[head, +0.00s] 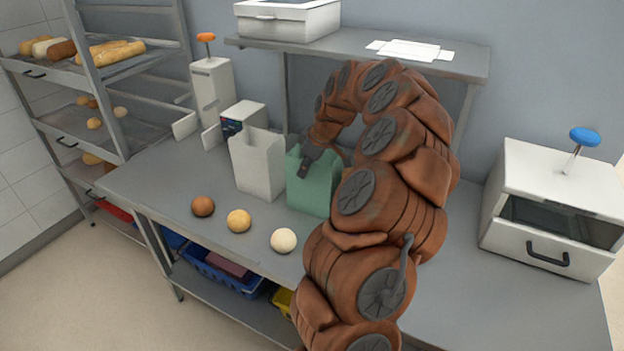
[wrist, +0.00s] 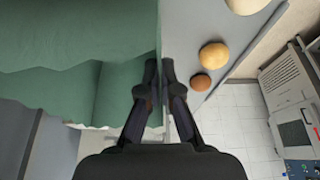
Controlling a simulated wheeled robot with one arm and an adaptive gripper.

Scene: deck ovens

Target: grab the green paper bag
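The green paper bag (head: 318,194) stands upright with its top open on the grey worktop, just right of a white paper bag. My gripper (head: 304,172) is at the bag's upper rim, coming from above. In the wrist view the green bag (wrist: 80,40) fills the left side. There my gripper (wrist: 159,72) has its two fingertips close together, one on each side of the bag's thin wall, which shows between them. The lower part of the bag is partly hidden by my arm in the head view.
The white paper bag (head: 258,165) stands close on the left. Three buns, including a brown one (head: 203,206), lie in front. A white oven-like box (head: 552,215) stands at the right. A shelf (head: 360,48) hangs above the worktop behind.

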